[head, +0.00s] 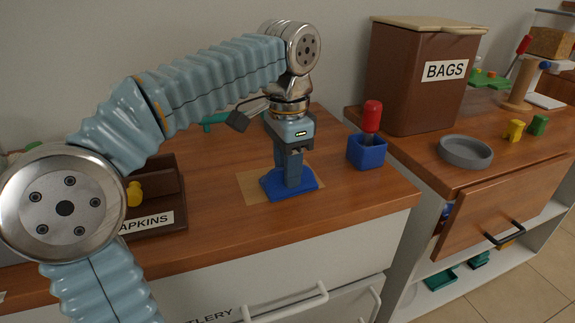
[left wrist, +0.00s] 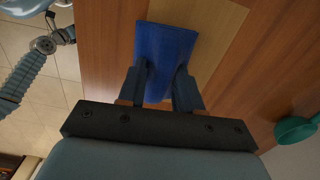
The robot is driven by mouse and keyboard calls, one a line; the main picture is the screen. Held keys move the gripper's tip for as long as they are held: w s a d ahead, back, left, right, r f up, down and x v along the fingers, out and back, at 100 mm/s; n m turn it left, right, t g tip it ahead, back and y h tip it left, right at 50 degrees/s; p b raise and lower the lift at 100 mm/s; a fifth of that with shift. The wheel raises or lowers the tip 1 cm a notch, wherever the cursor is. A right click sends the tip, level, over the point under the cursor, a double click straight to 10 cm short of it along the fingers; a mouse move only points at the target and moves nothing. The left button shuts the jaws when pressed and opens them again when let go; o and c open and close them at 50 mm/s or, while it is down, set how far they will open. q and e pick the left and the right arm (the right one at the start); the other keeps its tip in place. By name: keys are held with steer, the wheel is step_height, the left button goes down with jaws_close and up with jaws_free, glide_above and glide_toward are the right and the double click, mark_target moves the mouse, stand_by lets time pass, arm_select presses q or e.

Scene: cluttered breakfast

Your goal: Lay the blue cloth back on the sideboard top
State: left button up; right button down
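In the left wrist view the cloth (left wrist: 165,45) shows beyond and between my fingers. My left gripper (head: 289,184) points straight down, its fingertips at the cloth. In the left wrist view the fingers (left wrist: 161,85) stand apart with blue between them, and they hide parts of the cloth's edges. Part of my right arm, with what looks like its gripper (left wrist: 62,30), shows small at the upper left there, too small to read.
A napkins holder (head: 158,213) stands at left, and a teal item (head: 216,119) lies behind. The right counter carries a bags bin (head: 411,95) and a grey dish (head: 465,151); its drawer (head: 505,207) is open.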

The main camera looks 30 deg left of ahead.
arm_select(q)
steer(key=o, duration=0.4)
steer(key=shift+c, duration=0.2)
steer(key=shift+f+b, duration=0.15)
steer(key=shift+b, duration=0.2)
step_height(320, 180, up, 14)
steer(key=p, duration=0.5)
steer(key=shift+a, duration=0.1)
